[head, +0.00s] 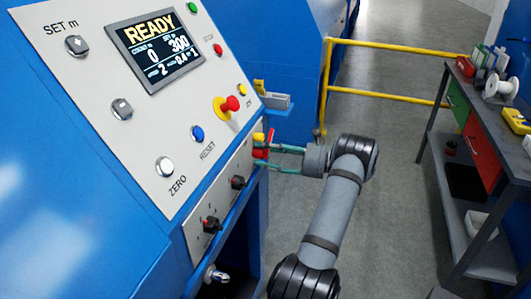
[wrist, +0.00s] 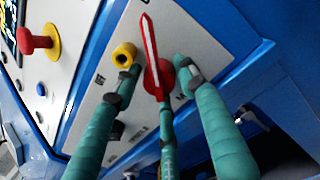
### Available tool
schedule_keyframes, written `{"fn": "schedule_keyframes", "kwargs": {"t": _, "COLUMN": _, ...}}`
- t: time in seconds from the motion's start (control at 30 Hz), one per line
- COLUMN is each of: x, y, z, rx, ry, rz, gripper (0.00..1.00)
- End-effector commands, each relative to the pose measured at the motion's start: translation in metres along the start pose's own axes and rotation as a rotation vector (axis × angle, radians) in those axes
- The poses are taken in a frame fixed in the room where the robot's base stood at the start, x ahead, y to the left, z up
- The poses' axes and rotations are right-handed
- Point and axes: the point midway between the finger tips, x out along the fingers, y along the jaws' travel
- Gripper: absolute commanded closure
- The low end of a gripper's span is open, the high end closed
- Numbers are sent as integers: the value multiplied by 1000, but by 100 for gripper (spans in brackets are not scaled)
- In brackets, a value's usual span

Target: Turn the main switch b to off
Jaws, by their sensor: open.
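The main switch, a red handle (wrist: 151,45) with a white stripe, stands out from the light side panel in the wrist view, its pointed end toward the top of the picture. In the head view only a bit of red (head: 260,153) shows at the panel's right end, partly hidden by my fingers. My gripper (wrist: 159,74) is open, with teal fingers on both sides of the red handle and another finger below it. In the head view my gripper (head: 268,157) reaches the panel from the right. I cannot tell whether any finger touches the handle.
A yellow round knob (wrist: 124,54) sits close beside the left finger. Black rotary knobs (head: 211,224) are lower on the panel. Above are a red emergency button (head: 231,104) and a display (head: 157,50) reading READY. A workbench (head: 500,150) and yellow railing (head: 400,95) stand to the right.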

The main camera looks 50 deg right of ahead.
Motion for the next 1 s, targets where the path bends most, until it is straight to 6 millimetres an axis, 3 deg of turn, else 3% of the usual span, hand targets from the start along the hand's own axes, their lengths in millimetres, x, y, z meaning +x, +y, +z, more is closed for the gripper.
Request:
{"fn": "schedule_keyframes", "kwargs": {"t": 0.1, "x": 0, "y": 0, "z": 0, "rx": 0, "ry": 0, "rz": 0, "gripper": 60}}
{"fn": "schedule_keyframes", "kwargs": {"t": 0.77, "x": -1, "y": 0, "z": -1, "rx": 0, "ry": 2, "rz": 0, "gripper": 99}}
{"fn": "schedule_keyframes", "kwargs": {"t": 1.0, "x": -1, "y": 0, "z": -2, "rx": 0, "ry": 4, "rz": 0, "gripper": 100}}
